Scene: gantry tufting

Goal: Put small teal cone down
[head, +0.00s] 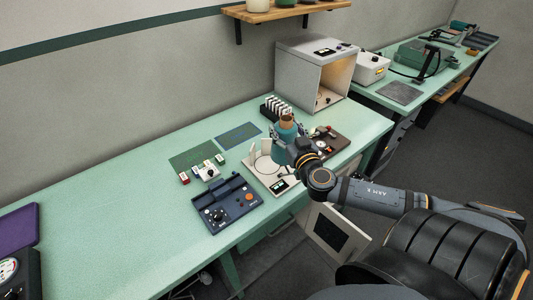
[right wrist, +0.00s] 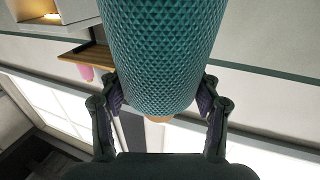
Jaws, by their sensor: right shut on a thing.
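My right gripper (head: 287,140) is shut on the small teal cone (head: 287,124), a textured teal body with a brown end on top. The cone is upright in the head view, over the back part of the bench. The right wrist view shows the cone (right wrist: 160,55) large between the two fingers of the right gripper (right wrist: 160,97), with a bit of its tan end below. The arm hides what is directly beneath the cone, so I cannot tell whether it touches anything. My left gripper is not in view.
A cream device (head: 257,169) and a dark blue control box (head: 228,205) stand on the green bench (head: 120,215). A rack of white pieces (head: 275,108) and an open grey cabinet (head: 312,75) are behind. Two green boards (head: 195,155) lie left. The bench's left part is largely clear.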

